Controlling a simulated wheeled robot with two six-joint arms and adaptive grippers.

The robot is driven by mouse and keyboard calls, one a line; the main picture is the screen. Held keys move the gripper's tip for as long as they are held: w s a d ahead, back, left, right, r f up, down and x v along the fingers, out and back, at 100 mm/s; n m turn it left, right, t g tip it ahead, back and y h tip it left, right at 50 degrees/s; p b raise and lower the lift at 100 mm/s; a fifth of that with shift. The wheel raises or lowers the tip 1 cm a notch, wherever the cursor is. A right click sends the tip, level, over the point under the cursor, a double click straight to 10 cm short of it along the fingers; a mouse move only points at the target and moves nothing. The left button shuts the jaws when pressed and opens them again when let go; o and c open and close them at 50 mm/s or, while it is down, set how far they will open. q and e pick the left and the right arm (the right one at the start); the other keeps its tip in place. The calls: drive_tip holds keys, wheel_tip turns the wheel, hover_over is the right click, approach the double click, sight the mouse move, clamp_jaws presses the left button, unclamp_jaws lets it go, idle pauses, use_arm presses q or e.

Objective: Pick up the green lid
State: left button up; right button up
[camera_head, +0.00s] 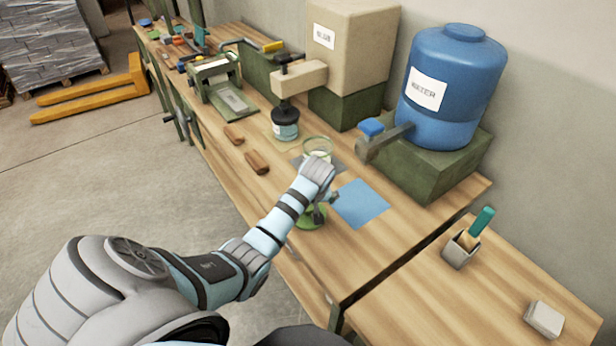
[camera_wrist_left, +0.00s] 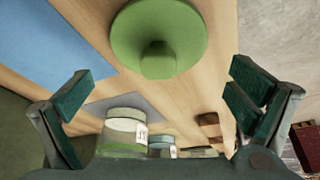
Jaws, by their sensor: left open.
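The green lid (camera_head: 312,219) lies on the wooden workbench near its front edge, partly hidden by my left gripper in the head view. In the left wrist view the green lid (camera_wrist_left: 188,40) shows as a round disc with a central knob, ahead of and between the fingers. My left gripper (camera_head: 318,212) is close above the lid. It also shows in the left wrist view (camera_wrist_left: 162,95), with its two fingers wide apart and nothing between them. The right gripper is in neither view.
A glass jar (camera_head: 317,150) stands on a grey mat just beyond my gripper. A blue mat (camera_head: 360,203) lies right of the lid. A blue water tank (camera_head: 452,85) and beige dispenser (camera_head: 355,50) stand behind. Two brown blocks (camera_head: 257,162) lie left; a grey cup (camera_head: 460,250) stands right.

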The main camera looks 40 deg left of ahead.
use_arm(q)
drive_tip(key=x, duration=0.3)
drive_tip(key=shift+w+f, duration=0.1)
drive_tip(key=c, duration=1.1)
drive_tip(key=shift+s+d, duration=0.15)
drive_tip(key=shift+s, duration=0.1)
drive_tip(key=c, duration=0.6)
drive_tip(key=shift+d, duration=0.15)
drive_tip(key=shift+c, duration=0.6)
